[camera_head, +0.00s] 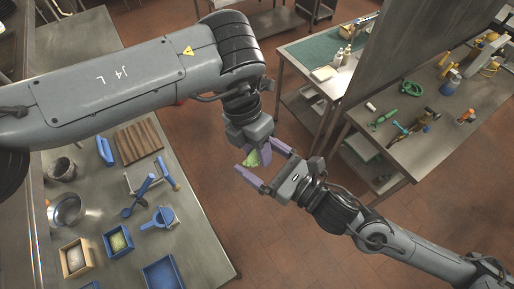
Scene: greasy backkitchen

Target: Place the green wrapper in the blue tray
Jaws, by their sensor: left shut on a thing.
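The green wrapper (251,161) is a small green piece in mid-air over the floor, right of the left-hand metal table. My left gripper (259,159) points down and is shut on it; the grip is partly hidden. My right gripper (257,157) comes from the lower right with its purple fingers spread, one on each side of the wrapper and my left fingertips. I cannot tell whether they touch. A blue tray (178,286) stands at the near edge of the left-hand table, cut by the frame and seemingly empty.
A right-hand table (423,150) holds tools. Brown floor lies between.

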